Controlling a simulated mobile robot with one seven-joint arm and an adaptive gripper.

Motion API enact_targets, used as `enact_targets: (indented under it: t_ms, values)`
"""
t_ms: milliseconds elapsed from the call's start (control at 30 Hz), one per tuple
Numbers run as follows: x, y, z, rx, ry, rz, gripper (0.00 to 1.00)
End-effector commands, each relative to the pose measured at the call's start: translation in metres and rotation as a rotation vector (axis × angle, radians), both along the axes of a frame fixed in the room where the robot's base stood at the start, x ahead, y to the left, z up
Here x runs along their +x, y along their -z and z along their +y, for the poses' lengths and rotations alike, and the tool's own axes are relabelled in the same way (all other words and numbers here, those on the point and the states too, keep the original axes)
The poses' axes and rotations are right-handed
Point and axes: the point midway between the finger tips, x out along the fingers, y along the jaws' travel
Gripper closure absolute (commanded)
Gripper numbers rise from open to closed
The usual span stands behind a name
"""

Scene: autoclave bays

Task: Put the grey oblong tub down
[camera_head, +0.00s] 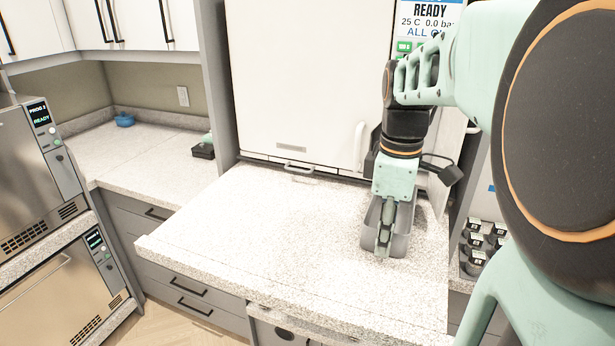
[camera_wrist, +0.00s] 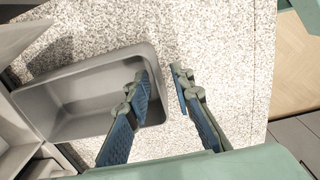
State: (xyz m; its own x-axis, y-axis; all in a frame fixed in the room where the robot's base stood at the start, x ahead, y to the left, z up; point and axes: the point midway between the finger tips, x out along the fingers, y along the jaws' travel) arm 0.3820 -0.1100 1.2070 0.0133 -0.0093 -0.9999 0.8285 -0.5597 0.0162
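The grey oblong tub (camera_head: 400,244) sits on the speckled counter (camera_head: 270,235) in front of the large white autoclave door, in the head view. It looks upright and empty in the wrist view (camera_wrist: 85,100). My gripper (camera_wrist: 162,78) points down at one end of the tub. One finger is inside the tub and the other is outside, with the end wall between them. The fingers stand apart, with a visible gap on the outer side of the wall. In the head view my gripper (camera_head: 384,240) hides part of the tub.
The counter is clear to the left of the tub. The white autoclave door (camera_head: 290,80) with its handle stands behind. Dark-lidded jars (camera_head: 478,240) stand at the right. A black tray (camera_head: 203,151) and a blue bowl (camera_head: 124,120) lie on the back-left counter.

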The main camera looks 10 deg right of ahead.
Motion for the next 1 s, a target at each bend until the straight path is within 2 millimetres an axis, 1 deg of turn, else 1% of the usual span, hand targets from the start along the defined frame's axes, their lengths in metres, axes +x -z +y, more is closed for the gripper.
enact_targets:
  t_ms: [167, 267, 367, 600, 700, 833, 1000]
  values:
    - [0.000, -0.001, 0.000, 0.000, 0.000, 0.000, 0.78]
    - [0.000, -0.007, 0.000, 0.000, 0.000, -0.002, 0.78]
    - [0.001, -0.022, 0.000, -0.001, 0.000, -0.004, 0.78]
    - [0.000, -0.076, 0.000, -0.001, 0.000, -0.004, 0.78]
    - [0.000, -0.095, 0.001, -0.001, 0.000, -0.003, 0.78]
    - [-0.001, -0.112, 0.001, -0.001, 0.000, -0.001, 0.78]
    - [-0.002, -0.122, 0.001, 0.000, 0.000, 0.000, 0.78]
